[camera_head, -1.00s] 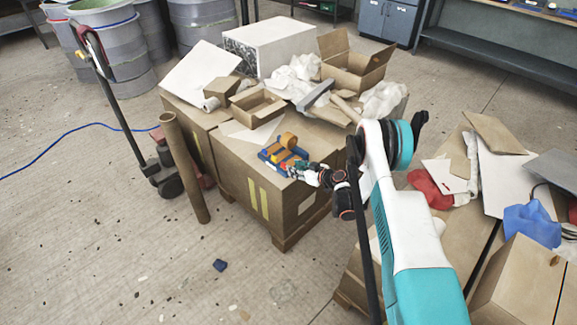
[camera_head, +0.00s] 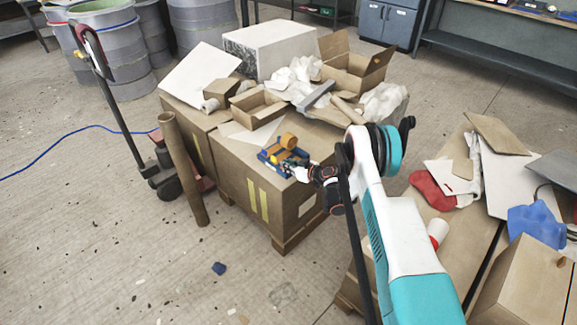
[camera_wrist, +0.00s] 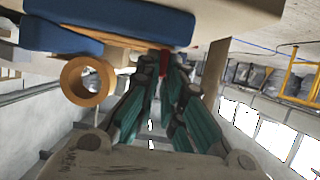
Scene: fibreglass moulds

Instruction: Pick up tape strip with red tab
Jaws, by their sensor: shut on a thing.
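In the wrist view, a small red tab (camera_wrist: 164,56) shows between the fingertips of my gripper (camera_wrist: 163,66), which is shut on it. The strip that belongs to the tab is mostly hidden by the fingers and the blue holder. In the head view, my gripper (camera_head: 289,167) is low at the near edge of the blue holder (camera_head: 268,157), on the box top. An orange tape roll (camera_head: 288,140) stands on the holder. The roll also shows in the wrist view (camera_wrist: 107,77), left of the fingers. The tab is too small to make out in the head view.
The large carton (camera_head: 235,190) under the holder also bears open boxes (camera_head: 255,104), crumpled white sheeting (camera_head: 385,99) and a cardboard tube (camera_head: 347,110). A tall brown tube (camera_head: 184,172) leans at its left. Another cluttered surface stands at right. The floor in front is mostly clear.

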